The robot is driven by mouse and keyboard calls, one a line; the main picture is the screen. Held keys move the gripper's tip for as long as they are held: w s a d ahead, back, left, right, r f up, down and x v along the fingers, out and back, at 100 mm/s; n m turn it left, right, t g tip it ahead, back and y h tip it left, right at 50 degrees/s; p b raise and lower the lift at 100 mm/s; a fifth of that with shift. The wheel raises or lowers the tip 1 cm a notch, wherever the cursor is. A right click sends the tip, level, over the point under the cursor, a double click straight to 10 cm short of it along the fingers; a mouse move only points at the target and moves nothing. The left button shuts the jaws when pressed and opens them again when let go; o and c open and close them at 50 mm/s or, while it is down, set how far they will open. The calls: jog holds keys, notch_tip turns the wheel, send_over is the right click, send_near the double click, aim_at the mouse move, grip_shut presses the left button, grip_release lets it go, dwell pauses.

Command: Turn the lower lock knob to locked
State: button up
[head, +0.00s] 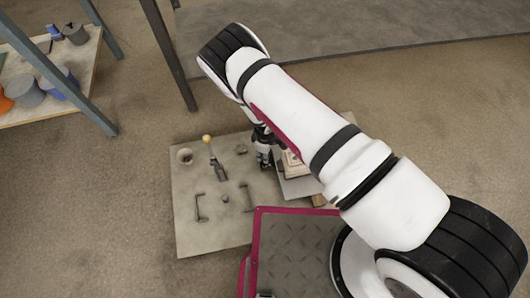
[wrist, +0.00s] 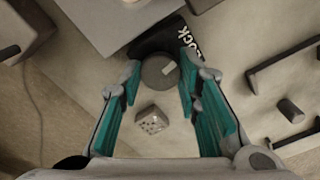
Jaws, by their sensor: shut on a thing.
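In the wrist view a round dark grey knob (wrist: 156,78) with a pale mark on its face sits between the teal-padded fingers of my gripper (wrist: 160,66). The gripper is shut on the knob. The pale mark lies on the upper right part of the face, towards a black label (wrist: 158,38) that reads "LOCK" in part; the right finger covers some of it. In the head view my gripper (head: 263,157) is low over the right part of the grey panel (head: 185,232), and the knob is hidden there.
A small dotted cube (wrist: 151,120) is below the knob in the wrist view. Dark bar handles (wrist: 285,66) and a short peg (wrist: 290,110) stand to the right. A yellow-tipped lever (head: 207,139) rises from the panel. A shelf with containers (head: 60,75) is far left.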

jog(key=shift+m, duration=1.1)
jog(key=o, duration=1.1)
jog(key=shift+o, duration=0.2)
jog(key=shift+r, duration=0.35)
notch_tip(320, 180, up, 11)
jog(key=shift+r, duration=0.1)
